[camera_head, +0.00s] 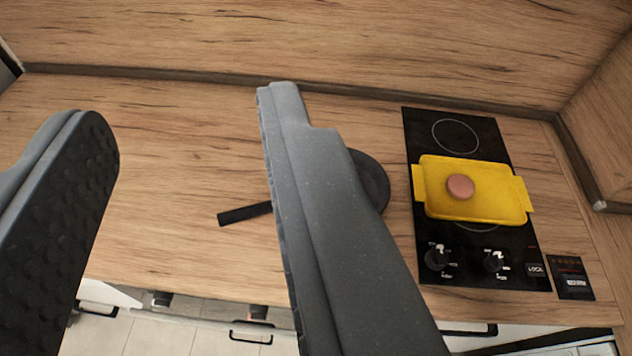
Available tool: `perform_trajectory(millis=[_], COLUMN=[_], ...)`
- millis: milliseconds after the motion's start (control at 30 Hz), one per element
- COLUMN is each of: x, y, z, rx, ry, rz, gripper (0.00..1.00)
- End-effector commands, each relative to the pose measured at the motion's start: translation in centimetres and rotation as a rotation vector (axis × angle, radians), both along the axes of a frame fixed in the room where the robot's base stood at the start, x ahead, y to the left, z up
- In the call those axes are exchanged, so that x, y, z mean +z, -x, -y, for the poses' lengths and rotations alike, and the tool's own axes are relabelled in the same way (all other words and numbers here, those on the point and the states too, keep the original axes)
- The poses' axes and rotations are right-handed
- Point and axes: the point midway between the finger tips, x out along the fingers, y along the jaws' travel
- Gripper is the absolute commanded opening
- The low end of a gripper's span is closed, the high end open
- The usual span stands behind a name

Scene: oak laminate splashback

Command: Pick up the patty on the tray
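The patty (460,187) is a small pinkish-brown disc. It lies on the yellow tray (498,208), left of the tray's middle. The tray has a handle at each end and rests on the black cooktop. My gripper (187,118) is open, its two grey fingers wide apart with nothing between them but a view of the counter. The gripper is left of the tray and apart from it. The right finger covers part of a dark pan.
The dark round pan (372,180) sits on the wooden counter (170,240) left of the cooktop (415,135), its handle pointing left. Control knobs (437,257) are at the cooktop's front. A wooden splashback (330,45) closes the back, and another wall stands at right. The left counter is clear.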

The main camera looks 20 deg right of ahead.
Motion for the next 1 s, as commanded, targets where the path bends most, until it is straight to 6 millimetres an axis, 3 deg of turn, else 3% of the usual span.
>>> perform_trajectory(millis=[167,200,267,367,433,567,700,833,900,1000], x=[0.0,0.0,-0.3,-1.9,-4.2,-10.6,-18.9,-26.7,-31.1,-36.2], y=[0.0,0.0,-0.2,-1.6,-3.3,-7.4,-11.2,-13.1,-13.6,-13.5], z=[0.0,0.0,0.0,0.1,0.0,0.3,0.9,1.3,1.5,1.7], rx=[0.0,0.0,-0.002,-0.011,-0.021,-0.026,0.011,0.088,0.142,0.22], ry=[0.0,0.001,0.01,0.066,0.149,0.385,0.682,0.943,1.068,1.214], rz=[0.0,0.0,0.0,0.002,0.004,0.009,0.011,0.015,0.012,0.02], gripper=[0.36,0.47,0.48,0.48,0.48,0.48,0.48,0.48,0.48,0.48])
